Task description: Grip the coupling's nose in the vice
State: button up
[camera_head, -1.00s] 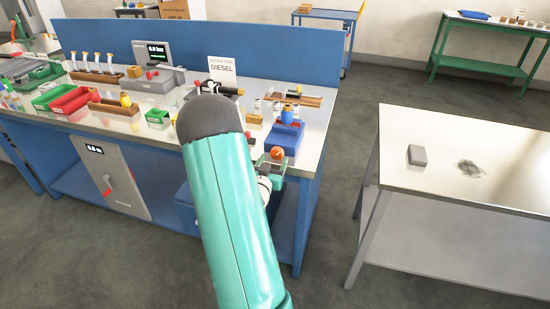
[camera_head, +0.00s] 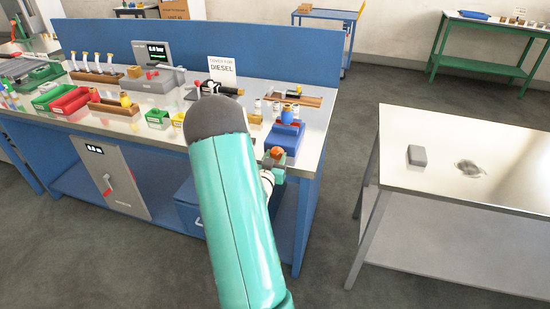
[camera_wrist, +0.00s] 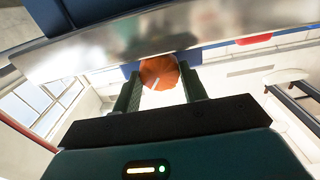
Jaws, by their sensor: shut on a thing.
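My gripper (camera_wrist: 160,88) is shut on an orange round knob (camera_wrist: 158,72) with a white line on its face, one green finger on each side. In the head view the knob (camera_head: 277,151) is at the front of a blue vice (camera_head: 284,137), near the bench's right front corner. A blue piece with a yellow top, apparently the coupling (camera_head: 287,116), stands upright at the vice. Whether its nose is between the jaws is too small to tell. My arm covers part of the bench to the left.
The bench top (camera_head: 317,113) carries racks, bins and small parts. A wooden tray (camera_head: 293,97) lies behind the vice. A steel table (camera_head: 450,150) with a grey block (camera_head: 417,155) stands at the right, with open floor between it and the bench.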

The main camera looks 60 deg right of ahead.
jog(key=shift+m, duration=1.6)
jog(key=o, duration=1)
jog(key=shift+c, duration=0.2)
jog(key=shift+a, duration=0.1)
jog(key=s+a, duration=0.2)
jog(key=a, duration=1.1)
jog(key=shift+a, duration=0.25)
jog(key=shift+s, duration=0.1)
